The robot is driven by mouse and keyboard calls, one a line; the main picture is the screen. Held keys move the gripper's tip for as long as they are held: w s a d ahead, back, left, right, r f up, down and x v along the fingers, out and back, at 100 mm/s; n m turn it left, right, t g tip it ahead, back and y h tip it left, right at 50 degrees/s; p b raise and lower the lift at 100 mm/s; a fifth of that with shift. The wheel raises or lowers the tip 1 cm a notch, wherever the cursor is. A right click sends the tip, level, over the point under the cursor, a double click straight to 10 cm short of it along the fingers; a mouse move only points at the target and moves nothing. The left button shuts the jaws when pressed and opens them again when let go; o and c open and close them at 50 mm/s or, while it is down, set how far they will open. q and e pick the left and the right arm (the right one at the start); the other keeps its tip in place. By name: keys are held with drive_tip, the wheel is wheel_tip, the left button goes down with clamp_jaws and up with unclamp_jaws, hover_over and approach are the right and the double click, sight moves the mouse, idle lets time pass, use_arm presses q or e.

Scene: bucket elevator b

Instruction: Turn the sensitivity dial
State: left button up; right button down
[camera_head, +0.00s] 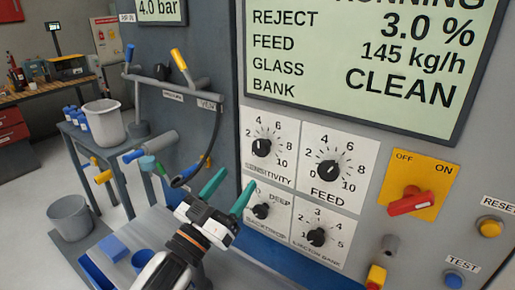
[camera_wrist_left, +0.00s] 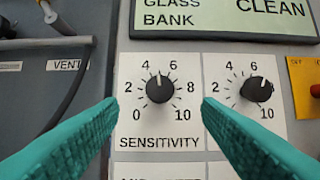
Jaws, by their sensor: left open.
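The sensitivity dial (camera_head: 261,147) is a black round knob on a white scale plate from 0 to 10, on the grey machine panel. In the left wrist view the sensitivity dial (camera_wrist_left: 159,88) sits centred between the fingers, apart from both, with its white mark pointing up near 5. My left gripper (camera_head: 228,188) has teal fingers and is open and empty, just below and left of the dial in the head view. The fingers of my left gripper (camera_wrist_left: 158,112) spread either side of the dial in the wrist view. My right gripper is not in view.
The feed dial (camera_head: 327,170) is right of the sensitivity dial, and the ejector bank dial (camera_head: 317,237) is below. A red switch (camera_head: 408,202) on a yellow plate is further right. A display (camera_head: 370,60) is above. A blue-and-yellow-handled pipe assembly (camera_head: 175,85) stands left.

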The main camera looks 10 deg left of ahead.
sight(259, 152)
use_arm(q)
drive_tip(key=p+x, duration=0.1)
drive_tip(key=x, duration=0.3)
drive_tip(key=shift+w+r, duration=0.1)
drive_tip(key=shift+w, duration=0.1)
drive_tip(key=p+x, duration=0.1)
drive_tip(key=x, duration=0.2)
drive_tip(key=shift+w+d, duration=0.1)
drive_tip(key=shift+d, duration=0.05)
drive_tip(key=shift+w+d+r, duration=0.1)
drive_tip(key=shift+w+d, duration=0.1)
drive_tip(key=shift+w, duration=0.3)
drive_tip(key=shift+w+d, duration=0.1)
drive_tip(key=shift+w, duration=0.1)
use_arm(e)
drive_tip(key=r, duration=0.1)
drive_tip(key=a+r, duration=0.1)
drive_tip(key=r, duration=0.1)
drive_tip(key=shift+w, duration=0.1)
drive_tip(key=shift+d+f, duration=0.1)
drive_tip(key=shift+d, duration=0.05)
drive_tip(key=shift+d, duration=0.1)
use_arm(q)
drive_tip(key=shift+c, duration=1.1)
drive_tip(key=c, duration=0.8)
drive_tip(key=shift+o, duration=0.2)
